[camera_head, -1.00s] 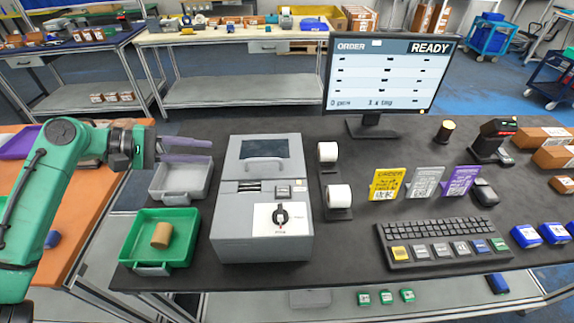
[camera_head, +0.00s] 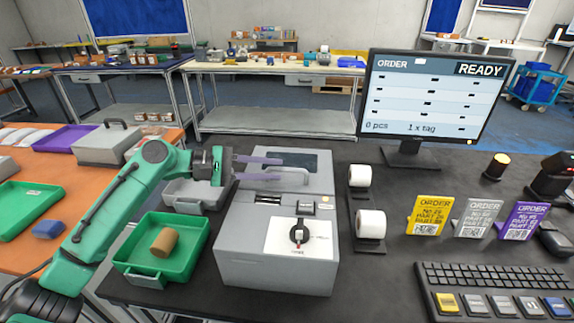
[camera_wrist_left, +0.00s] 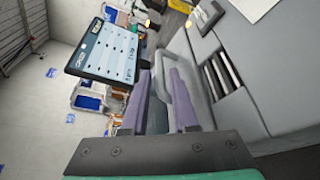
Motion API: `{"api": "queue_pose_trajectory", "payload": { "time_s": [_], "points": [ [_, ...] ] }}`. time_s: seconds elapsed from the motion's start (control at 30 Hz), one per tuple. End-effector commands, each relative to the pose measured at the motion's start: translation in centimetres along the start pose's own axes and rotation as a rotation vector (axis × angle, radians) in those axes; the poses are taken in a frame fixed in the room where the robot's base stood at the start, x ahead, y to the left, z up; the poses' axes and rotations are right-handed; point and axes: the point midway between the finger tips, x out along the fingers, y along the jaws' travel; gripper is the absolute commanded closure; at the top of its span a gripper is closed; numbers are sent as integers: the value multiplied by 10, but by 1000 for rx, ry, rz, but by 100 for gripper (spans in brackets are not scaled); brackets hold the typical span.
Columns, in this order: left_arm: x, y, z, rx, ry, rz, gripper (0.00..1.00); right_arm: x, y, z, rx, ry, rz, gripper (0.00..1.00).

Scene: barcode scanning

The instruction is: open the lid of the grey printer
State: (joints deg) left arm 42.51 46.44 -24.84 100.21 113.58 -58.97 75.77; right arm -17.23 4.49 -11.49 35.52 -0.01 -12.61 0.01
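The grey printer (camera_head: 278,268) stands on the dark table with its lid (camera_head: 322,162) down. The lid has a dark window and a grey handle, partly hidden behind my fingers in the head view. The handle (camera_wrist_left: 181,98) shows as a grey loop in the left wrist view, close to the fingers. My left gripper (camera_head: 281,168) reaches over the lid from the left, its two purple fingers apart near the handle. The gripper (camera_wrist_left: 158,100) also looks open in the wrist view; I cannot tell whether a finger touches the handle. My right gripper is not in view.
A green tray (camera_head: 127,255) with a brown cylinder (camera_head: 164,241) and a grey tray (camera_head: 176,203) stand left of the printer. Two label rolls (camera_head: 370,223) stand close on its right. The monitor (camera_head: 436,97) and order cards (camera_head: 428,215) are further right.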

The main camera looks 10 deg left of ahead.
Motion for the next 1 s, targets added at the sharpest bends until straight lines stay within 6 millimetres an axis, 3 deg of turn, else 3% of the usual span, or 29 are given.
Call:
{"api": "queue_pose_trajectory", "payload": {
  "time_s": [0.1, 0.27, 0.5, 0.57, 0.6, 1.0],
  "points": [
    [25, 3, 2, -1, -2, 1, 73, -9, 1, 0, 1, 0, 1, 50],
    [41, 1, 0, 0, 0, 1, 73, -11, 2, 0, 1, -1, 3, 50],
    [43, 0, 0, 0, 1, 0, 73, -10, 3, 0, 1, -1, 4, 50],
    [42, 0, 0, 0, 1, 0, 96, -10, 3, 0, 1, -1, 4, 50],
    [42, 0, 0, 0, 1, 0, 100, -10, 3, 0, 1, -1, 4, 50],
    [42, -1, 0, 0, 1, -1, 100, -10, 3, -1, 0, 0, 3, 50]
  ]
}}
